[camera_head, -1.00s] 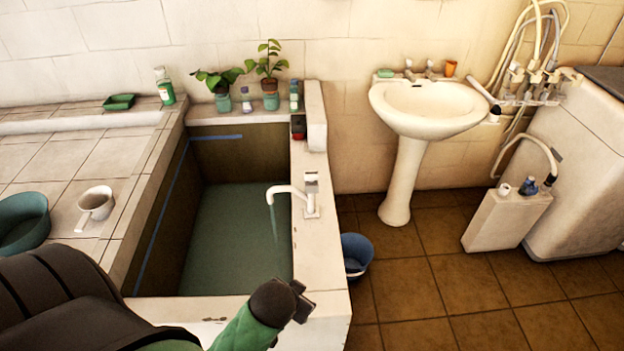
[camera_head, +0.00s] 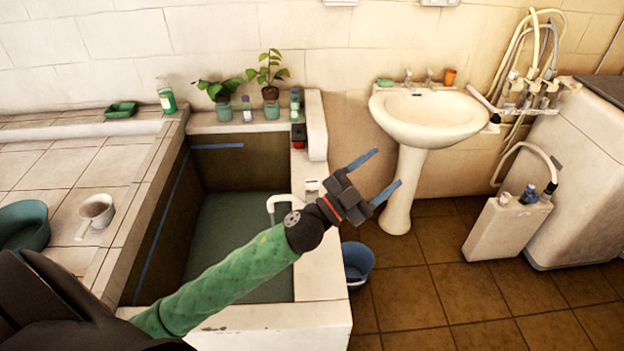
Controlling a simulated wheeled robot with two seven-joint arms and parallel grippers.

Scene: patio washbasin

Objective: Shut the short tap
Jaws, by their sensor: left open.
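A white tap (camera_head: 283,199) with a hooked spout stands on the right ledge of the sunken tub. My left arm crosses in front of it and hides its lower body and any water below the spout. Two small metal taps (camera_head: 408,76) stand at the back of the white washbasin (camera_head: 428,128). I cannot tell which tap the task calls short. My left gripper (camera_head: 387,169) is open and empty, its two blue fingers pointing right, above the tub's right ledge and in front of the basin's pedestal. My right gripper is not in view.
Potted plants (camera_head: 270,94) and bottles stand on the tub's back ledge. A blue bucket (camera_head: 358,262) sits on the floor beside the tub.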

